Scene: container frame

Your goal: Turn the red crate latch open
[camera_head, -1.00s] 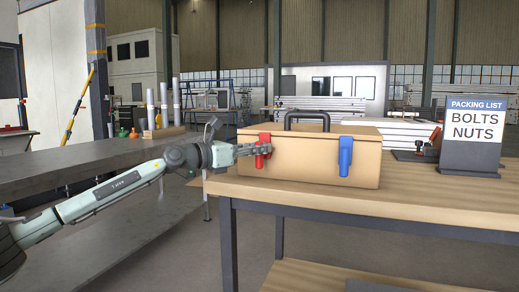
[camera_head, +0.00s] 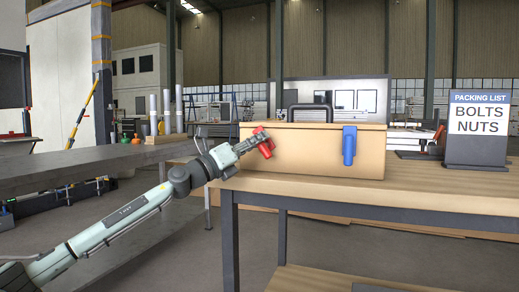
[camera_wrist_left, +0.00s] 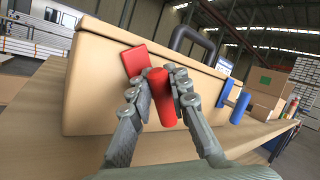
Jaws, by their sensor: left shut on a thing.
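The tan crate (camera_head: 310,158) stands on the wooden bench, with a dark handle (camera_head: 309,112) on top. The red latch (camera_head: 262,142) is on the left of its front face and is tilted, its lower end swung to the right. My left gripper (camera_head: 258,144) is shut on the red latch. In the left wrist view the red latch (camera_wrist_left: 161,95) has its round grip between the two fingers, with the flat red plate behind. The blue latch (camera_head: 349,146) hangs upright on the right of the front face; it also shows in the left wrist view (camera_wrist_left: 240,106). My right gripper is not in view.
A packing list sign (camera_head: 477,128) reading BOLTS NUTS stands on the bench at the right. A grey table (camera_head: 80,165) is at the left. The wooden bench top (camera_head: 430,185) is clear in front of the sign.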

